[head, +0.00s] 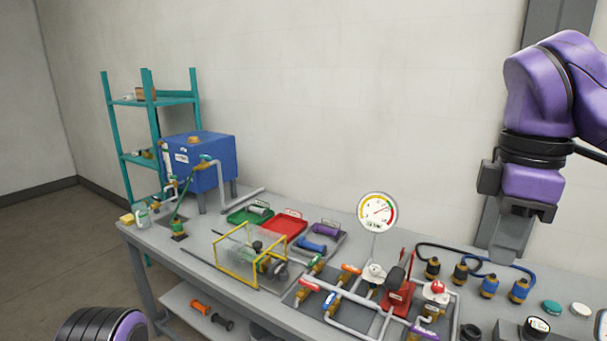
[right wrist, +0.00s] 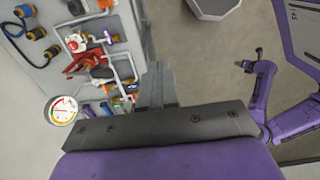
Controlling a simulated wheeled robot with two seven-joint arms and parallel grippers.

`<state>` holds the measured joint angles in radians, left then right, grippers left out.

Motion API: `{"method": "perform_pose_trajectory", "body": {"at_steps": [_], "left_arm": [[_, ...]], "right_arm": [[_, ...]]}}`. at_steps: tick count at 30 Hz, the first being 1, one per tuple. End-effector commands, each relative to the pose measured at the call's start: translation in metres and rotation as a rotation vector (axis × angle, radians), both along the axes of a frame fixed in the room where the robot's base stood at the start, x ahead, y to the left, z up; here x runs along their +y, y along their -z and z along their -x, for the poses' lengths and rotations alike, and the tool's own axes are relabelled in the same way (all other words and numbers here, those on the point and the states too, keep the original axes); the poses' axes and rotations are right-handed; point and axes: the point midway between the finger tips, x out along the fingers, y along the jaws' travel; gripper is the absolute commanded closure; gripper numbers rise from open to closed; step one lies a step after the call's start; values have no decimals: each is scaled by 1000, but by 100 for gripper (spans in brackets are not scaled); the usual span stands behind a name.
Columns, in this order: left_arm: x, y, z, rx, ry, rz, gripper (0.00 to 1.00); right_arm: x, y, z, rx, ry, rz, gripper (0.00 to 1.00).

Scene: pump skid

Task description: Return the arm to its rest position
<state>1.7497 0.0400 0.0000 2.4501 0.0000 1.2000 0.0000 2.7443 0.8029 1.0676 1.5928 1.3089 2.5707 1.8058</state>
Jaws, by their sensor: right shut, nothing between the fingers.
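My right arm, purple and black, comes in from the right in the head view. Its gripper (head: 508,243) points down above the right part of the grey bench (head: 205,255), clear of the parts there. The right gripper's grey fingers (right wrist: 157,85) also show in the right wrist view, closed together with nothing between them. In the head view a purple and black part of mine shows at the bottom left, but no left gripper fingers are visible there. The right wrist view shows another gripper of mine (right wrist: 250,62) at the right, small, its jaw state unclear.
A pressure gauge (head: 377,212) stands above pipes and coloured valves. A red bracket (head: 399,296) stands beside them. A yellow-framed guard (head: 236,262), coloured trays (head: 284,229) and a blue tank (head: 205,162) stand farther left. A teal shelf (head: 112,135) is behind.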

Motion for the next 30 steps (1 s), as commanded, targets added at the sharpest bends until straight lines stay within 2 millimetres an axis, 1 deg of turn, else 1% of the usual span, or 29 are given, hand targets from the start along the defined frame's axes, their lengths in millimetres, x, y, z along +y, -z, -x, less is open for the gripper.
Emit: {"method": "perform_pose_trajectory", "body": {"at_steps": [5, 8, 11, 14, 17, 18, 20, 21, 23, 24, 26, 27, 29, 30], "left_arm": [[0, 0, 0, -1, 0, -1, 57], [0, 0, 0, -1, 0, -1, 57], [0, 0, -1, -1, 0, 0, 57], [0, 0, 0, -1, 0, -1, 57], [0, 6, 0, -1, 0, -1, 57], [0, 10, 0, 0, 0, 0, 57], [0, 18, 0, 0, 0, 0, 57], [0, 24, 0, 0, 0, 0, 57], [0, 35, 0, 0, 0, 0, 57], [0, 43, 0, 0, 0, 0, 57], [0, 56, 0, 0, 0, 0, 57], [0, 64, 0, 0, 0, 0, 57], [0, 76, 0, -1, 0, -1, 57], [0, 83, 0, -1, 0, -1, 57]], "right_arm": [[-4, -1, -10, -53, -162, 28, 100], [-10, 0, -22, -109, -276, 82, 100], [-18, 3, -37, -167, -417, 171, 100], [-30, 11, -58, -208, -609, 330, 100], [-41, 34, -88, -188, -872, 568, 100], [-44, 50, -100, -153, -992, 670, 100], [-46, 76, -119, -78, -1182, 822, 100], [-47, 99, -130, -6, -1320, 919, 100], [-44, 138, -147, 124, -1546, 1062, 100], [-41, 171, -156, 232, -1713, 1149, 100], [-33, 226, -165, 409, -1976, 1259, 100], [-27, 263, -167, 527, -2149, 1314, 100], [-18, 317, -165, 695, -2389, 1370, 100], [-13, 352, -160, 798, -2542, 1389, 100]]}}
